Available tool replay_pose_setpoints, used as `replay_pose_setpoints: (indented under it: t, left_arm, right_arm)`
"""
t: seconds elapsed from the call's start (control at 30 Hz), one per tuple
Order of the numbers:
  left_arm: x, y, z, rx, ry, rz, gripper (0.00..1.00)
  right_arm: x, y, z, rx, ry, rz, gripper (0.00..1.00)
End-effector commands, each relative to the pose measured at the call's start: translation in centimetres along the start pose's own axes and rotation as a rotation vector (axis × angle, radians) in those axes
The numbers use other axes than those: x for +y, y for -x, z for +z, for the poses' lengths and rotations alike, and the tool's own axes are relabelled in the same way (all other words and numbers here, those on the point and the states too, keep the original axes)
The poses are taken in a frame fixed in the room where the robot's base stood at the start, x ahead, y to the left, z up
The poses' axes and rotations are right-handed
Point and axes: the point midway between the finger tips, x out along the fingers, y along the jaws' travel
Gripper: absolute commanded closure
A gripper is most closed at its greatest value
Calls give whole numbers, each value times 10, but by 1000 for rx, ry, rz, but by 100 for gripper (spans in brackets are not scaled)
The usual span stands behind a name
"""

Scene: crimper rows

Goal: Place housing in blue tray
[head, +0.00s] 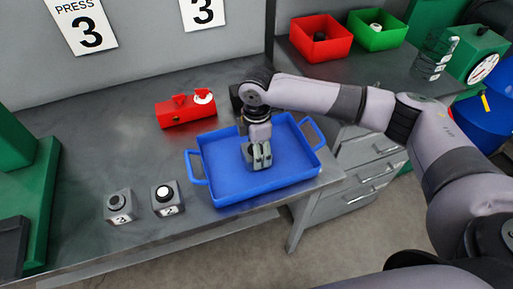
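The blue tray (226,194) lies on the grey workbench near its right end. My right gripper (260,162) points down inside the tray's outline, over its middle. My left gripper is not in view.
A red fixture (187,112) with a white round part stands behind the tray. A red bin (320,40) and a green bin (377,31) stand on the back-right bench. Bare bench lies left of the fixture.

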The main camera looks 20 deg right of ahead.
Motion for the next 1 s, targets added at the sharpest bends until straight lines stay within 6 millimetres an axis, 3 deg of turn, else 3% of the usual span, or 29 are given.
replay_pose_setpoints:
  t: [0.23,0.63,0.77,1.0]
  left_arm:
    - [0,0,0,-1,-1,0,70]
    - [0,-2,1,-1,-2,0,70]
    - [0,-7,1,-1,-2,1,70]
    - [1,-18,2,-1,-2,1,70]
  right_arm:
    - [0,0,0,0,0,0,20]
    - [0,6,0,2,0,2,20]
    - [1,24,0,2,0,4,20]
    - [1,76,0,2,1,4,20]
